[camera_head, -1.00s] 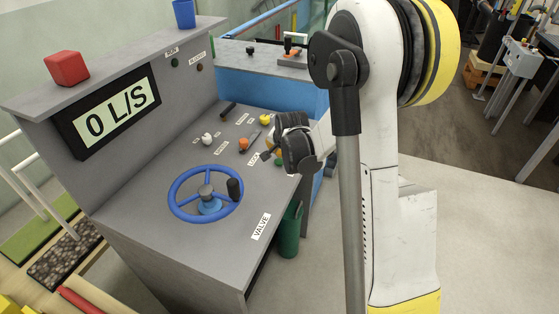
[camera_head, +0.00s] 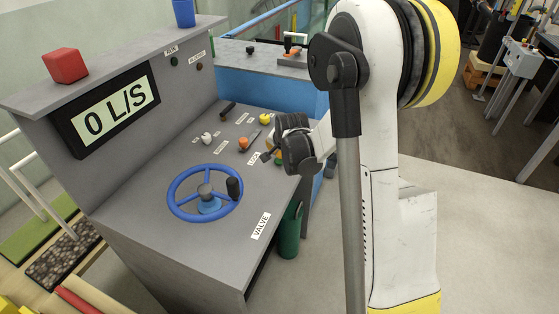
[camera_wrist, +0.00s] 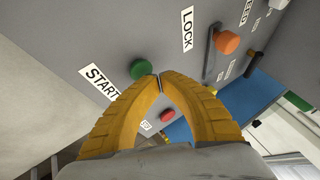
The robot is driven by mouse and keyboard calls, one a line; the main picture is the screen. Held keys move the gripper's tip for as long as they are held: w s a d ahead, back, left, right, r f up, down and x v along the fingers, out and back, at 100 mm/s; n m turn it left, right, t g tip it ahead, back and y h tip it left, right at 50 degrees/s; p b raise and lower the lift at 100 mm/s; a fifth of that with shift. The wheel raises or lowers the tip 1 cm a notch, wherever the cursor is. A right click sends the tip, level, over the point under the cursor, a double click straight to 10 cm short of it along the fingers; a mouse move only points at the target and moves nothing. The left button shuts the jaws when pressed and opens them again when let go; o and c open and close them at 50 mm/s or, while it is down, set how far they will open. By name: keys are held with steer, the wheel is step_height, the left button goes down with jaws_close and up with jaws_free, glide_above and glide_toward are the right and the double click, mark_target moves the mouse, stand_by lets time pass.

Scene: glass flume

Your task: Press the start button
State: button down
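The green start button (camera_wrist: 143,69) sits on the grey console beside the white START label (camera_wrist: 99,81) in the wrist view. My gripper (camera_wrist: 160,78) has its two yellow fingers brought together at the tips, with nothing between them. The fingertips are right beside the green button in the picture; I cannot tell whether they touch it. In the head view my gripper (camera_head: 290,148) is over the right edge of the console, and its fingers and the button are largely hidden there. The display (camera_head: 108,110) reads 0 L/S.
A red button (camera_wrist: 167,115) lies beyond the fingers. An orange knob (camera_wrist: 227,43) is near the LOCK label. The console (camera_head: 150,240) also carries a blue valve wheel (camera_head: 172,190), a white knob (camera_head: 206,138) and a yellow knob (camera_head: 265,119). A red block (camera_head: 66,66) stands on its ledge.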

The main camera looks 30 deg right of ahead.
steer(key=shift+f+b, duration=0.5)
steer(key=shift+f, duration=0.05)
stand_by(0.4)
steer(key=shift+r, duration=0.15)
steer(key=shift+r+p, duration=0.65)
steer(key=shift+r, duration=0.2)
step_height(320, 180, up, 6)
steer(key=p, duration=0.4)
steer(key=shift+r, duration=0.1)
